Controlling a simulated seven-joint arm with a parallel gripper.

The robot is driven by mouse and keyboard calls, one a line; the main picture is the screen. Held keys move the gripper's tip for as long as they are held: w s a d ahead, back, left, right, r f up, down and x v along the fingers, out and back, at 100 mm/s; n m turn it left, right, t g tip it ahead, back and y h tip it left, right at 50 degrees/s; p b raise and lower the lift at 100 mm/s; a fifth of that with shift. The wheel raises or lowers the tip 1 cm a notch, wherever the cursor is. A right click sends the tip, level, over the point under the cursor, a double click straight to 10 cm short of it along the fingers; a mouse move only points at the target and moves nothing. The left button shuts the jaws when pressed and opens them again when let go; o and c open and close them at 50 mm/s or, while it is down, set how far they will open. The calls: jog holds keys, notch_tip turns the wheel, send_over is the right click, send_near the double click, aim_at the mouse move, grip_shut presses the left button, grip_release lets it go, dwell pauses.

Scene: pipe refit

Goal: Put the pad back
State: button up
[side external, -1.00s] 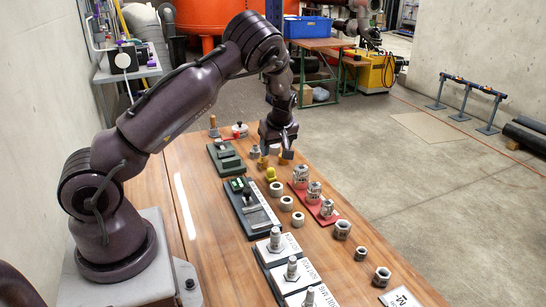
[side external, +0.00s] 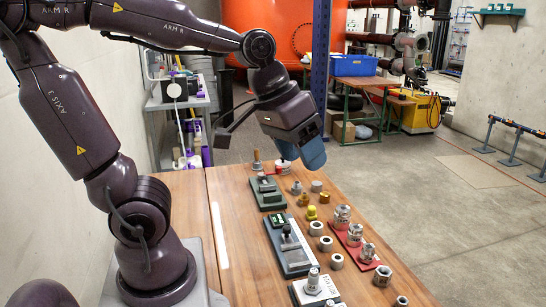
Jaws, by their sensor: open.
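My gripper (side external: 308,150) is raised above the far end of the wooden bench, pointing down. Its lower end shows as a blue-grey block seen side-on, and the jaws are open; I see nothing held between them. I cannot tell for sure which thing is the pad. A small red item with a white top (side external: 283,167) lies at the far end of the bench, below and left of my gripper and partly close to it in the picture. A wooden-handled tool (side external: 257,163) stands upright just left of it.
A green stepped block (side external: 267,192) and a dark fixture plate (side external: 290,247) lie along the bench (side external: 190,190). Several metal collars and yellow or brass fittings stand to their right. A red tray (side external: 355,243) holds several metal fittings. The bench's left strip is clear.

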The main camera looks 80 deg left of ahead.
jog(key=s+m, duration=0.1)
jog(key=s+d+m, duration=0.1)
jog(key=s, duration=0.1)
jog(key=s+d+m, duration=0.1)
jog(key=s, duration=0.1)
jog(key=shift+s+r+t+y, duration=0.1)
jog(key=shift+t+y, duration=0.2)
jog(key=shift+t, duration=0.1)
